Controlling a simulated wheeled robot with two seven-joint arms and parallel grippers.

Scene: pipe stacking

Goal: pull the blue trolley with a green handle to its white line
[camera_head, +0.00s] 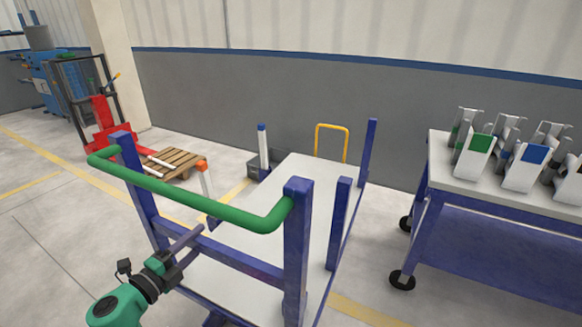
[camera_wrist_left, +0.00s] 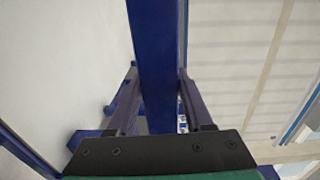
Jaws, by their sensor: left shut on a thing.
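The blue trolley (camera_head: 297,240) stands in front of me, with blue posts and a pale flat deck (camera_head: 268,222). Its green handle (camera_head: 190,199) runs across the near end between two posts. My left gripper (camera_head: 192,238) is shut on the trolley's blue crossbar below the green handle. In the left wrist view the blue bar (camera_wrist_left: 157,65) passes between the two fingers of my left gripper (camera_wrist_left: 157,100). My right gripper is not in view. I cannot make out a clear white line on the floor.
A table with blue legs (camera_head: 435,215) on black casters stands at the right, with several grey parts on top. A wooden pallet (camera_head: 176,163) and red pallet truck (camera_head: 103,122) are at the back left. Open floor (camera_head: 60,245) lies at the left.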

